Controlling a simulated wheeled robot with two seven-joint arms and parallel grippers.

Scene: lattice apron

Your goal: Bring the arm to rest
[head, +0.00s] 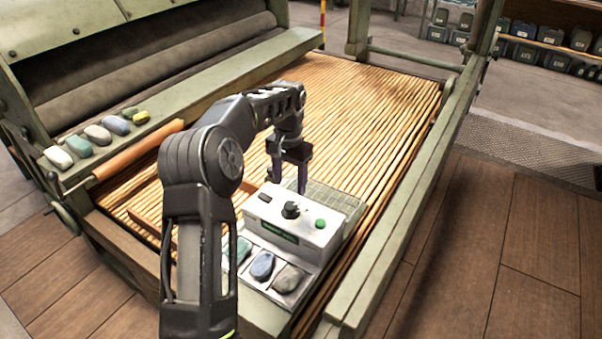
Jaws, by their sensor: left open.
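My left arm comes up from the bottom of the head view and bends over a slatted wooden apron (365,110). My left gripper (288,184) points down with its jaws open, just behind a white control box (285,243). I see nothing held between the fingers. The box has a black knob (291,210), a green button (320,224) and a dark switch. The gripper's lower end is close to the box's back edge, and I cannot tell if it touches. My right gripper is not in view.
An orange-brown roller (138,150) lies beside the ledge. Green rails edge the apron. Wooden floor (500,235) at right is clear.

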